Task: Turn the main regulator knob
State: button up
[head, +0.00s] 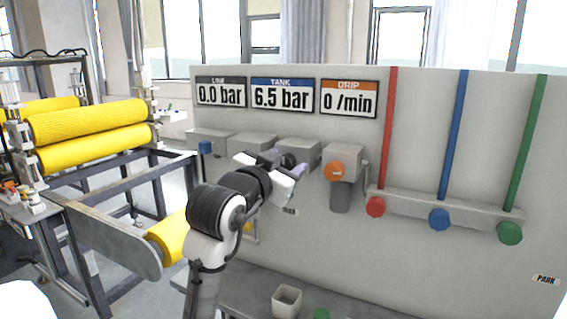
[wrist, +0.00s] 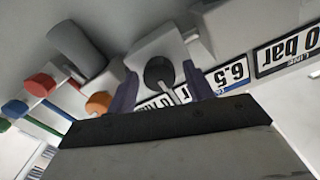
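A dark round knob (wrist: 160,72), which looks like the regulator knob, sits on the face of a grey box (wrist: 150,48) in the wrist view. My gripper (wrist: 158,86) has its two purple fingers apart, one to each side of the knob, with visible gaps beside it. In the head view my gripper (head: 294,180) is in front of the wall panel, close to a grey box (head: 298,150) below the tank display. My arm hides most of the knob there. Whether the fingertips reach level with the knob, I cannot tell.
Displays read line 0.0 bar (head: 221,93), tank 6.5 bar (head: 282,95) and drip 0 /min (head: 349,100). An orange knob (head: 336,170) with a grey cylinder is just right of my gripper. Red (head: 375,207), blue (head: 439,219) and green (head: 510,234) knobs stand farther right. Yellow rollers (head: 90,127) are left.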

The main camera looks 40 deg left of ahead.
jog(key=c, duration=0.9)
jog(key=shift+m+b, duration=0.35)
jog(key=shift+m, duration=0.05)
jog(key=m+b, duration=0.3)
jog(key=shift+d+f+m, duration=0.1)
jog(key=shift+f+m, duration=0.1)
jog(key=shift+m, duration=0.1)
jog(key=m+b, duration=0.3)
jog(key=m, duration=0.3)
jog(key=shift+b, duration=0.35)
jog(key=m+b, duration=0.2)
jog(key=m, duration=0.4)
jog(key=shift+f+m+b, duration=0.1)
jog(key=shift+m+b, duration=0.25)
jog(key=shift+m, duration=0.05)
jog(key=m+b, duration=0.1)
jog(key=m, duration=0.5)
jog(key=shift+m+b, duration=0.3)
jog(key=shift+m, duration=0.1)
jog(key=shift+f, duration=0.1)
